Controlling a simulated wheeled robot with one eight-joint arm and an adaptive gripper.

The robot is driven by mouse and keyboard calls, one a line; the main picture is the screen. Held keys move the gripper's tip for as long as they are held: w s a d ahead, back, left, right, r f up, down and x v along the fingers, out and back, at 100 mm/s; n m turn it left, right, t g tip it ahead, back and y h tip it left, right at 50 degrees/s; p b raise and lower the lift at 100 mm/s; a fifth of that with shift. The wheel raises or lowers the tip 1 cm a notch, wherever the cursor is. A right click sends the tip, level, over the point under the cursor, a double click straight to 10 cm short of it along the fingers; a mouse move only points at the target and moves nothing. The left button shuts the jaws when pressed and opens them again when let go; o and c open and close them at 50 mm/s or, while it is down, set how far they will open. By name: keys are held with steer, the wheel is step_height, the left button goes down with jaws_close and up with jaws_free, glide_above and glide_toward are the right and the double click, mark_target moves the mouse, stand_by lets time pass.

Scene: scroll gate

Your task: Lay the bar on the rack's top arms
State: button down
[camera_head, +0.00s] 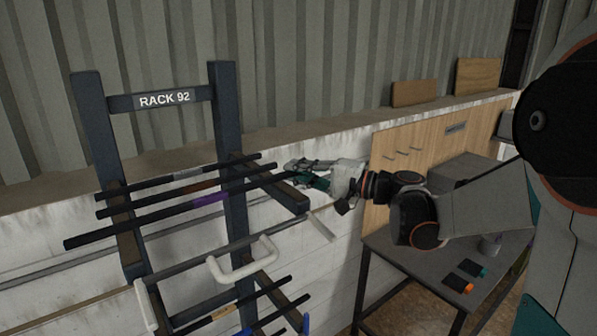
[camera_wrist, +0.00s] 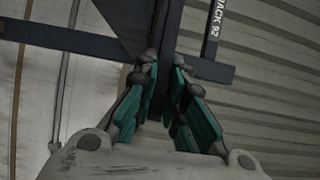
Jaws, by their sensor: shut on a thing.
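The rack (camera_head: 226,110), labelled RACK 92, stands at the left with two dark uprights. Its top arms reach forward, the left arm (camera_head: 130,246) and the right arm (camera_head: 287,196). Several thin dark bars cross at their height. The frontmost bar (camera_head: 150,218), near a purple mark, runs to my gripper (camera_head: 311,178) at its right end. My gripper is shut on it, just beyond the right arm. I cannot tell whether this bar touches the arms. In the wrist view, my teal fingers (camera_wrist: 168,95) close around a dark length, with the rack's upright (camera_wrist: 70,40) behind.
Lower on the rack are a white U-shaped handle (camera_head: 243,262) and more dark bars (camera_head: 232,305). A grey table (camera_head: 425,262) with small items stands at the right, before a wooden board (camera_head: 400,150). The white wall (camera_head: 335,235) is close behind the gripper.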

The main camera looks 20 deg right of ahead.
steer(key=c, duration=1.6)
jaws_free()
steer(key=shift+f, duration=0.1)
steer(key=v, duration=1.2)
